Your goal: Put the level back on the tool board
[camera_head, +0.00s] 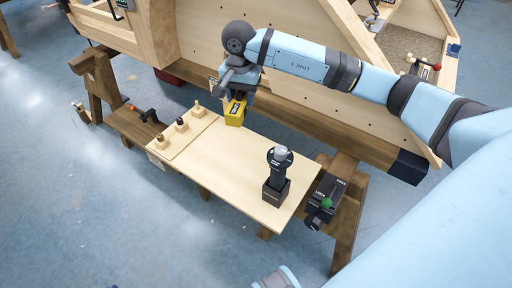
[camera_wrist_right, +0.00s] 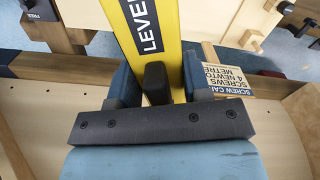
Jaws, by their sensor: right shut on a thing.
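The yellow level (camera_head: 236,110) hangs below my right gripper (camera_head: 238,88) at the back edge of a pale wooden board (camera_head: 235,165). Which surface is the tool board is not marked; the pale board is a possible one. My left gripper is not in view.
Wooden pegs (camera_head: 180,125) stand on the pale board's left part. A black holder with a tool (camera_head: 277,180) stands near its right end. A black box with a green knob (camera_head: 325,198) sits right of it. A large wooden frame (camera_head: 290,85) rises behind.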

